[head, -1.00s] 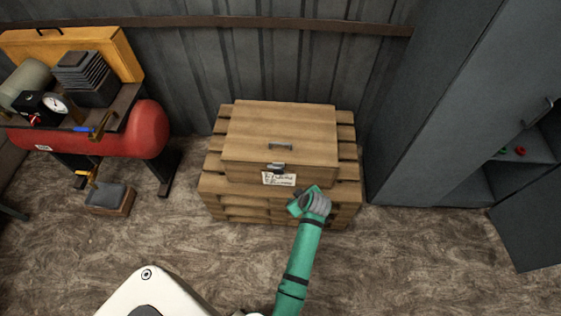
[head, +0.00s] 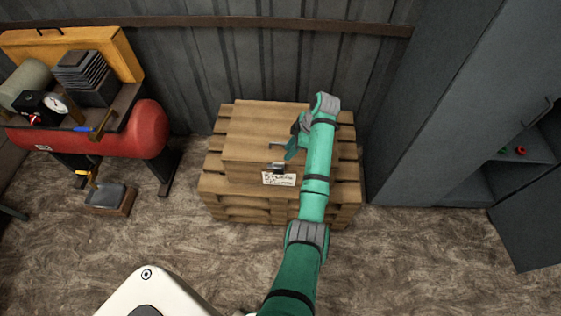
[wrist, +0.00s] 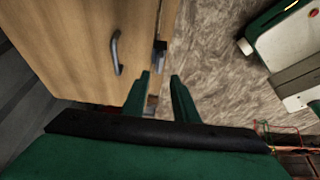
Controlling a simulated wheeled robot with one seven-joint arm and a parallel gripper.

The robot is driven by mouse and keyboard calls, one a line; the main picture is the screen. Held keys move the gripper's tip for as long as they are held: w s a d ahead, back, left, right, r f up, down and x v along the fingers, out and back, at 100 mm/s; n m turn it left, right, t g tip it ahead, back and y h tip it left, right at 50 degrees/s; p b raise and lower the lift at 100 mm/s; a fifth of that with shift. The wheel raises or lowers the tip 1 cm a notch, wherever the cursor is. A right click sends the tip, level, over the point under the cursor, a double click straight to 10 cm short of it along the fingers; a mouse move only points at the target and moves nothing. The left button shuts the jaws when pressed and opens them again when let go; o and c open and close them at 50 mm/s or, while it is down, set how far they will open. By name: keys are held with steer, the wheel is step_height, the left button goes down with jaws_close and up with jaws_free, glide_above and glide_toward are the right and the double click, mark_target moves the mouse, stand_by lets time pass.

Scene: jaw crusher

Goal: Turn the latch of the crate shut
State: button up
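The wooden crate (head: 265,128) is closed, its lid down, and sits on stacked pallets. Its dark latch (head: 278,168) is at the front edge of the lid, above a white label (head: 279,179). In the wrist view the latch (wrist: 160,53) lies just beyond my fingertips, roughly in line with the gap between them. My gripper (head: 289,153) hangs over the crate's front right part, close to the latch. In the wrist view my gripper (wrist: 161,74) is open, with nothing between the fingertips. I cannot tell whether a finger touches the latch.
A metal handle (head: 281,146) is on the lid, and shows beside the latch in the wrist view (wrist: 116,52). A red compressor tank (head: 140,130) stands at left, a grey cabinet (head: 440,110) at right. A corrugated wall is behind.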

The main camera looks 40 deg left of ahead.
mark_target(279, 163)
steer(key=x, duration=0.9)
steer(key=shift+f, duration=0.15)
jaws_close()
